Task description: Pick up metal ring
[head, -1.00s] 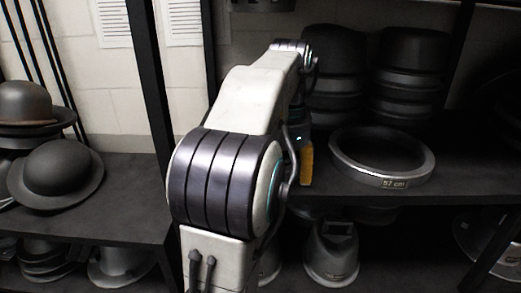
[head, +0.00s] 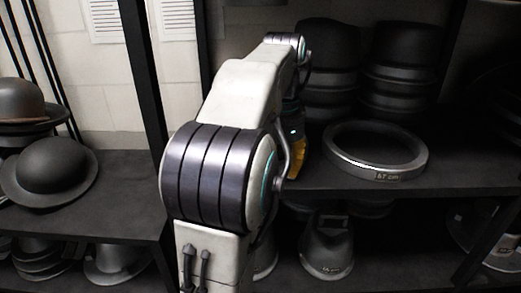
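The metal ring (head: 412,166) is a dark grey ring with a "57 cm" label on its front. It lies flat on the dark shelf (head: 460,178) right of my arm. My gripper (head: 297,158) shows only in part, as a dark piece with a yellow-orange part just left of the ring, close to the shelf. My own arm hides most of it. A small gap seems to lie between it and the ring. I cannot see both fingertips, so its opening does not show.
Stacked dark hat blocks (head: 405,75) stand behind the ring. A black hat (head: 48,172) and a brown hat (head: 20,102) are on the left shelf. A black upright post (head: 146,90) stands left of my arm. More blocks (head: 328,248) sit on the lower shelf.

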